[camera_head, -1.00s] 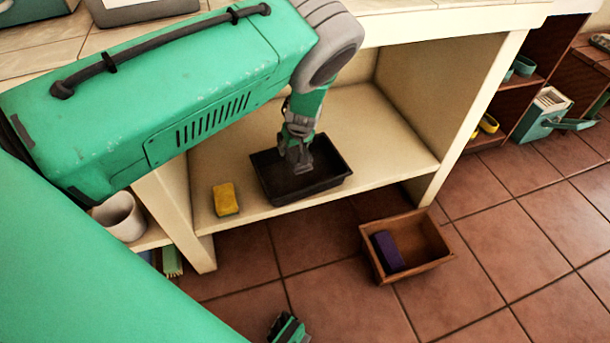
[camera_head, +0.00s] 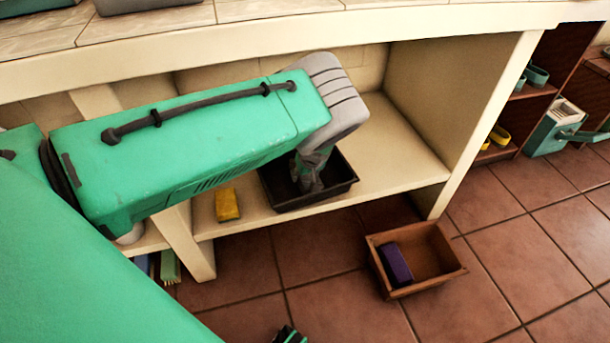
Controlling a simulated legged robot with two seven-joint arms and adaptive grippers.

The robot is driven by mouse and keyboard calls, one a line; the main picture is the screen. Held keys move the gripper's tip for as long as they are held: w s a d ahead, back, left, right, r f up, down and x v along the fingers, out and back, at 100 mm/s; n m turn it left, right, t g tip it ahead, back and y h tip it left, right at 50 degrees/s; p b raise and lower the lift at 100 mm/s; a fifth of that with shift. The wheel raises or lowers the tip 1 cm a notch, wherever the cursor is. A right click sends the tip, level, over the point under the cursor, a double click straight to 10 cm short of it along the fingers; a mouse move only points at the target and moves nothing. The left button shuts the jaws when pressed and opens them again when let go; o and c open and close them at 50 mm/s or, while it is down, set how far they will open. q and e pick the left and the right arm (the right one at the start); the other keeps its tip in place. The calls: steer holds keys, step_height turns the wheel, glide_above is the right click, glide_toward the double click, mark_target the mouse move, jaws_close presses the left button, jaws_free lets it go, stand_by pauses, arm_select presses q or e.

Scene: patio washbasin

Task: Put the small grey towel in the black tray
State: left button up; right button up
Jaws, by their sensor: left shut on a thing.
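The black tray (camera_head: 337,190) sits on the cream shelf under the counter. My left gripper (camera_head: 307,184) points down into the tray, its tip low inside the walls. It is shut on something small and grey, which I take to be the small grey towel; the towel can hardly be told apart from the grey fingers. My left forearm hides the tray's back left part. A small green and black piece of my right gripper (camera_head: 290,335) shows at the bottom edge, too cut off to read.
A yellow sponge (camera_head: 227,204) lies on the shelf left of the tray. A wooden box (camera_head: 432,262) with a purple block (camera_head: 396,263) stands on the tiled floor in front. The shelf right of the tray is clear. The counter edge (camera_head: 420,27) is above.

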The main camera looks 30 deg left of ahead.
arm_select(q)
steer(key=shift+d, duration=0.1)
steer(key=o, duration=1.4)
steer(key=shift+a+f, duration=0.15)
steer(key=shift+a, duration=0.15)
steer(key=p+v, duration=0.5)
steer(key=v, duration=0.7)
steer(key=s+a+f+m+g, duration=0.1)
steer(key=s+a+f+m, duration=0.1)
steer(key=s, duration=0.6)
steer(key=s+a+f+m, duration=0.1)
steer(key=s+a+m, duration=0.15)
steer(key=s, duration=0.65)
steer(key=s+d+r+m+h, duration=0.1)
steer(key=s+d+m, duration=0.1)
steer(key=s, duration=0.4)
steer(key=s+d+r+m+h, duration=0.1)
steer(key=s+d+m, duration=0.1)
steer(key=s+d, duration=0.2)
steer(key=s+d+r+m+g+h, duration=0.1)
steer(key=s+d+r+m, duration=0.1)
steer(key=s, duration=0.7)
steer(key=shift+s+d+m+h, duration=0.2)
steer(key=shift+d+m, duration=0.1)
steer(key=shift+d, duration=0.25)
steer(key=shift+s+d+m+h, duration=0.1)
steer(key=shift+d+m+h, duration=0.15)
steer(key=shift+d, duration=0.3)
